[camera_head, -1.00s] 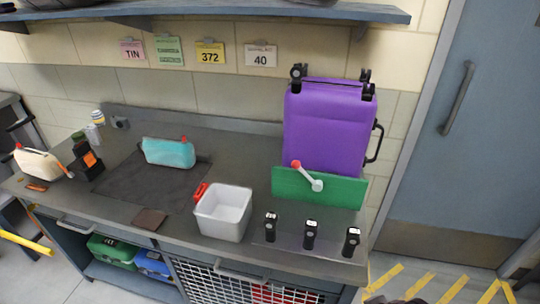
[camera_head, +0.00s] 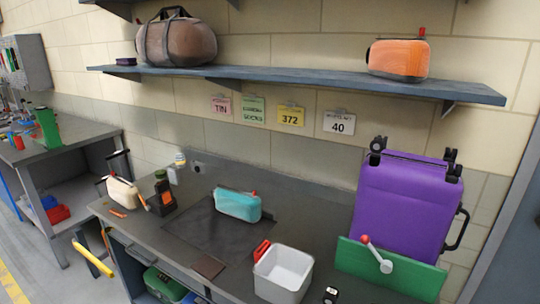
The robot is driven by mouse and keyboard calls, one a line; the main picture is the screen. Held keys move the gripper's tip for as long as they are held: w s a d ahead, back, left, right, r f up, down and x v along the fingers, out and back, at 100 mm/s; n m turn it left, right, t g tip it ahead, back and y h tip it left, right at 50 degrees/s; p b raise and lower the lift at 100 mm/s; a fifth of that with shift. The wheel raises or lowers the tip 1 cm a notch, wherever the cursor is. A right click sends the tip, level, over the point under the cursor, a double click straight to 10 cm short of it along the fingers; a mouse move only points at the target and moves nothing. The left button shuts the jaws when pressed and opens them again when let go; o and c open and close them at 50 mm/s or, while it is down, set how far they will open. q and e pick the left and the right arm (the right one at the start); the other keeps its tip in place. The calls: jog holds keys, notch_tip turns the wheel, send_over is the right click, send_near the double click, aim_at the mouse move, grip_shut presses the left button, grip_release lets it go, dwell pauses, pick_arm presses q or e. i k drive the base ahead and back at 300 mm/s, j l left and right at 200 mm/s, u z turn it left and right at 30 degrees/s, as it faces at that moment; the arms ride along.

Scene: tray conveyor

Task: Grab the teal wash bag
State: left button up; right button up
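The teal wash bag (camera_head: 237,205) stands on a dark mat (camera_head: 190,232) on the grey counter, near its middle. Neither of my grippers shows in the head view.
A white bin (camera_head: 284,275) with a red handle is right of the mat. A purple suitcase (camera_head: 405,200) and a green panel (camera_head: 385,268) stand at the right. A cream wash bag (camera_head: 122,193) and black holder (camera_head: 161,199) are left. A shelf (camera_head: 300,77) overhangs, bearing a brown duffel (camera_head: 178,40) and orange bag (camera_head: 398,58).

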aim_at(235, 202)
jog(key=i+j, duration=0.15)
jog(key=j, duration=0.25)
jog(key=i+j, duration=0.1)
jog(key=j, duration=0.25)
jog(key=i+j, duration=0.15)
jog(key=j, duration=0.25)
